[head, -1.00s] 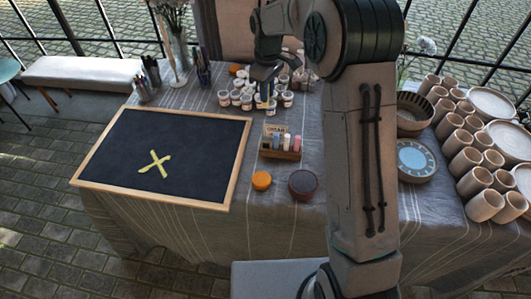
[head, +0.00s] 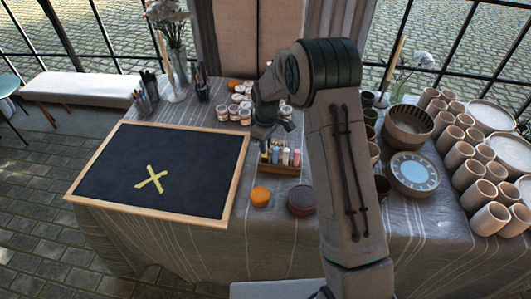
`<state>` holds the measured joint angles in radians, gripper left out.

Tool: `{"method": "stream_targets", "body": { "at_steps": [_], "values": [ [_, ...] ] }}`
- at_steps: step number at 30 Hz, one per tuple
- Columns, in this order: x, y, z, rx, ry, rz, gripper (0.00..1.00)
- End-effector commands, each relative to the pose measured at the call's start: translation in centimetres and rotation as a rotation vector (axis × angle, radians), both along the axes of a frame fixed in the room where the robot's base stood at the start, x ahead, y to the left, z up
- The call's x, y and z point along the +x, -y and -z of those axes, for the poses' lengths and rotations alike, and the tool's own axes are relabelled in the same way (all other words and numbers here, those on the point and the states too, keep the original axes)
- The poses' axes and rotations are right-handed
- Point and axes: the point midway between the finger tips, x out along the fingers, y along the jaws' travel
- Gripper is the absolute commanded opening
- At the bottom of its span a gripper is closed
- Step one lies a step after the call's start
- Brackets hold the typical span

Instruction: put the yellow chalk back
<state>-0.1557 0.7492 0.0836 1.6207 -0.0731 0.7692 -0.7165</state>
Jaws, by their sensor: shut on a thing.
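The chalk box (head: 280,169) is a small wooden holder on the table, right of the blackboard. Blue, pale and pink chalks (head: 286,157) stand upright in it. My gripper (head: 268,139) is shut and points down over the left end of the box. The yellow chalk (head: 264,147) shows as a small upright piece below the fingers, at the box's left end. The fingers partly hide it, and I cannot tell whether its lower end touches the box floor. The box's label is mostly hidden behind my gripper.
A framed blackboard (head: 160,172) with a yellow X lies at left. An orange round item (head: 260,196) and a dark round pot (head: 301,200) sit in front of the box. Paint jars (head: 233,113) stand behind. Bowls, plates and cups (head: 463,160) fill the right side.

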Motion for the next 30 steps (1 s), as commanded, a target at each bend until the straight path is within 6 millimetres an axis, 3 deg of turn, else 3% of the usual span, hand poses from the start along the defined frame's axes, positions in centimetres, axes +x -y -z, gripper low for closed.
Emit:
{"method": "stream_targets", "body": {
  "at_steps": [5,13,23,24,26,30],
  "values": [
    [0.0,0.0,1.1,0.0,0.0,0.0,0.0],
    [-0.1,0.0,4.8,-0.001,-0.002,-0.001,0.0],
    [0.0,0.0,5.3,0.0,0.0,0.0,0.0],
    [0.0,0.0,5.4,-0.001,0.001,0.0,0.2],
    [0.0,0.0,5.2,-0.001,0.001,0.0,0.37],
    [0.0,0.0,5.2,0.0,0.0,0.0,0.39]
  ]
}}
